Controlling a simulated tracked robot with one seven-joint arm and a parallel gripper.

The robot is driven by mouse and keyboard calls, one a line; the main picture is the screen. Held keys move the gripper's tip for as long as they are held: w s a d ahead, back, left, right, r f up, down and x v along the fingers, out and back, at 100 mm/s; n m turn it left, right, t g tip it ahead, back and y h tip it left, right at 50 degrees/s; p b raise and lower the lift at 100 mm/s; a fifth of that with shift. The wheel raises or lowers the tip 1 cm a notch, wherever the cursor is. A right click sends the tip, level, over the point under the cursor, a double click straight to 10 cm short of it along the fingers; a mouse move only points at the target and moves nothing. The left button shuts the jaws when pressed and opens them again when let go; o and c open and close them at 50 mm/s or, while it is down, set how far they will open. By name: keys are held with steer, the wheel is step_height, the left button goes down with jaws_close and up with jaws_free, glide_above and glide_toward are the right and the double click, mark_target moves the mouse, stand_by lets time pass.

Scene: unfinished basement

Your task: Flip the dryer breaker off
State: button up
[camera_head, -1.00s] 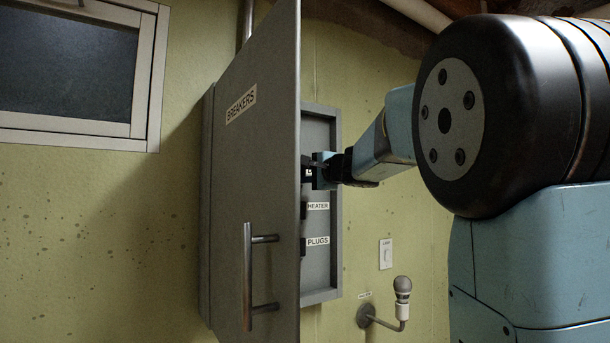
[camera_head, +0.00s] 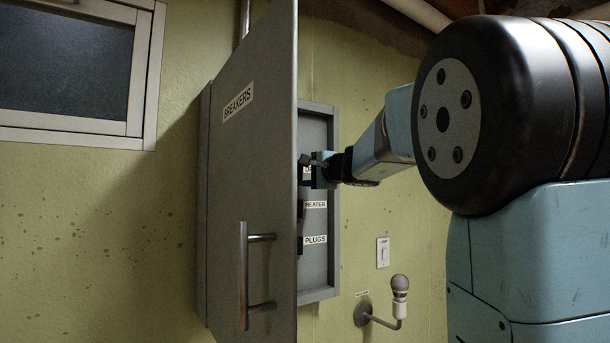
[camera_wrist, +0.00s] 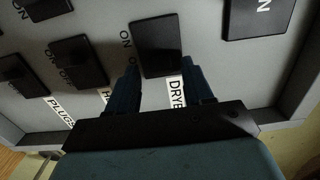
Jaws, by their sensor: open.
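The dryer breaker is a dark rectangular rocker (camera_wrist: 157,45) beside a partly covered label starting "DRYE" (camera_wrist: 175,93) in the wrist view. "ON" is printed by it. My gripper (camera_wrist: 165,85) is open, its two blue fingers at the near end of this rocker, one on either side of the label. Whether they touch the rocker I cannot tell. In the head view my gripper (camera_head: 309,172) reaches into the grey breaker panel (camera_head: 319,288) above the "HEATER" label (camera_head: 315,204). The open door hides part of the panel and the fingertips there.
The open "BREAKERS" door (camera_head: 255,170) with a bar handle (camera_head: 244,275) stands left of my gripper. Heater (camera_wrist: 78,62) and plugs (camera_wrist: 22,75) rockers sit left of the dryer rocker; another rocker (camera_wrist: 258,18) is right. A light switch (camera_head: 383,252) and bulb (camera_head: 400,285) are on the wall.

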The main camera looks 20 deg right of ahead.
steer(key=v, duration=1.3)
steer(key=shift+s+d, duration=0.15)
steer(key=shift+s, duration=0.15)
steer(key=s+a+f+n+g, duration=0.4)
steer(key=s+a+f, duration=0.15)
steer(key=f, duration=0.35)
steer(key=s+a+f+n+g, duration=0.35)
steer(key=s+f, duration=0.25)
steer(key=f, duration=0.3)
steer(key=s+d+f+n+g+h, duration=0.2)
steer(key=s+f+n+h, duration=0.1)
steer(key=s+f, duration=0.3)
steer(key=s+d+f+n+g+h, duration=0.1)
steer(key=s+f+n+g+h, duration=0.1)
steer(key=s+f, duration=0.5)
step_height(320, 180, down, 2)
steer(key=shift+d+f+n+h, duration=0.1)
steer(key=shift+d+n+h, duration=0.3)
steer(key=shift+n+h, duration=0.3)
